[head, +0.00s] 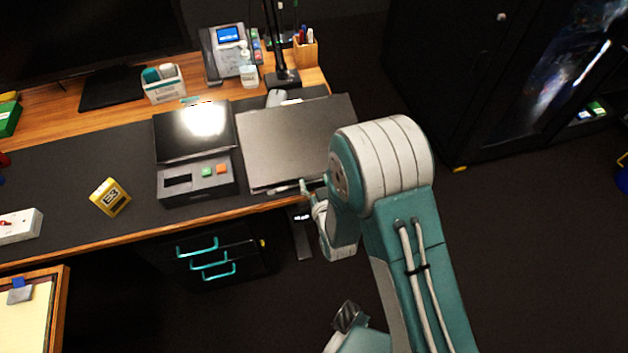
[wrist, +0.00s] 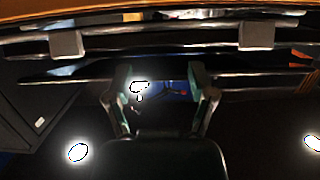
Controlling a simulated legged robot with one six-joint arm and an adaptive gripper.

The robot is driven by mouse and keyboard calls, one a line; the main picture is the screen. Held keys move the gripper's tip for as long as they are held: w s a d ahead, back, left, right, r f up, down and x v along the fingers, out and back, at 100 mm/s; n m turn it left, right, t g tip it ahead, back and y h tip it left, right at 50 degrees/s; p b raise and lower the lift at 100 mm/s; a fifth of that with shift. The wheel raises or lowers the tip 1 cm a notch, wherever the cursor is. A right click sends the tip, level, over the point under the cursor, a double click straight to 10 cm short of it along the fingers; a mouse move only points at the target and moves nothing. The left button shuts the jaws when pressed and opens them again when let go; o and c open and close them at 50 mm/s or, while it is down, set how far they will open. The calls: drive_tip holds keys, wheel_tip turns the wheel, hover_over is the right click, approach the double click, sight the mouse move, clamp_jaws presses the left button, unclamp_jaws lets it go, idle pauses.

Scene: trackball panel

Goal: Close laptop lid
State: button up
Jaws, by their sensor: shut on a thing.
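The laptop (head: 285,140) lies on the desk's dark mat. Its lid shows as a flat dark grey slab, lying down or nearly so; any small gap under it cannot be made out. My gripper (head: 305,187) is at the laptop's near edge, toward its right side. In the wrist view, my gripper (wrist: 165,80) has its two fingers apart at a long thin dark edge, closed on what appears to be the laptop. The right part of the laptop is hidden behind my arm.
A box with a screen and green and orange buttons (head: 197,182) stands close left of the laptop. A phone (head: 228,55), a lamp base (head: 283,80) and a pen holder (head: 306,50) are behind. A yellow E3 block (head: 110,197) is farther left. Teal-handled drawers (head: 215,262) are below.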

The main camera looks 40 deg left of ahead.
drive_tip(key=shift+s+d+f, duration=0.15)
drive_tip(key=shift+f, duration=0.1)
drive_tip(key=o, duration=1.2)
drive_tip(key=shift+o, duration=0.3)
drive_tip(key=shift+d+r, duration=0.1)
drive_tip(key=shift+r, duration=0.05)
drive_tip(key=v, duration=1.1)
drive_tip(key=shift+s+d, duration=0.25)
drive_tip(key=shift+r, duration=0.1)
